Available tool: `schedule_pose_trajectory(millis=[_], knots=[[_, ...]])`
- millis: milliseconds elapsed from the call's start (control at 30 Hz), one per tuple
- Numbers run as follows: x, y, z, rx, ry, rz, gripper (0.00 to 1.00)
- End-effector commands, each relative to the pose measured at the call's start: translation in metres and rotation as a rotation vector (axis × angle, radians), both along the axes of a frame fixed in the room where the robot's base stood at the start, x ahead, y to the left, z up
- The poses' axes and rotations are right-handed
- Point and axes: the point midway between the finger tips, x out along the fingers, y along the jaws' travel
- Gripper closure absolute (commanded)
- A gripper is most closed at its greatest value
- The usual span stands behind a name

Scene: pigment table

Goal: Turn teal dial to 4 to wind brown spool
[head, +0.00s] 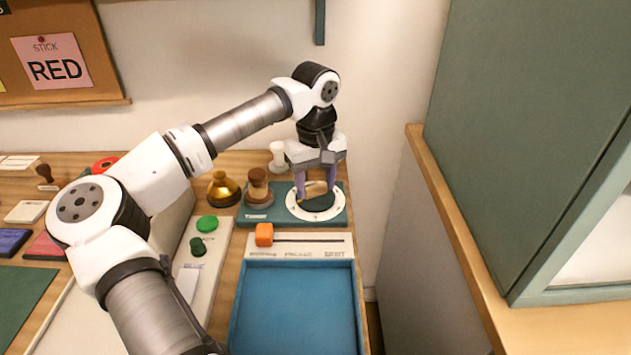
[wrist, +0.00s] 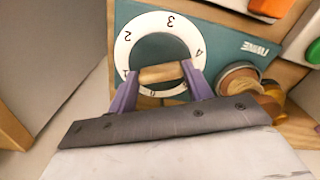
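The teal dial (wrist: 157,50) has a white ring with numbers; 2, 3 and 4 read clearly in the wrist view. In the head view its white ring (head: 316,215) sits on a teal base (head: 341,214). A wooden bar handle (wrist: 160,73) crosses the dial, its right end towards the 4; no clear pointer shows. My gripper (wrist: 161,72) is down at the dial, one purple finger at each end of the bar. I cannot tell whether they press on it. The brown spool (head: 257,185) stands left of the dial; it also shows in the wrist view (wrist: 240,80).
In front are an orange slider (head: 264,235) on a pale strip and a blue tray (head: 300,262). Green buttons (head: 207,223) lie left. A grey-green cabinet (head: 520,120) stands right.

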Motion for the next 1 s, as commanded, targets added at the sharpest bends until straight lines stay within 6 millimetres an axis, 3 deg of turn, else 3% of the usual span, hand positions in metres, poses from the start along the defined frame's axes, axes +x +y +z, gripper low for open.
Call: schedule_pose_trajectory(millis=[167, 433, 567, 1000], knots=[[0.0, 0.0, 0.001, 0.0, -0.001, 0.001, 0.29], [0.0, 0.0, 0.001, 0.001, 0.0, 0.0, 0.29], [0.0, 0.0, 0.011, 0.001, 0.0, 0.001, 0.29], [0.0, -0.001, 0.105, 0.0, -0.003, 0.001, 0.29]])
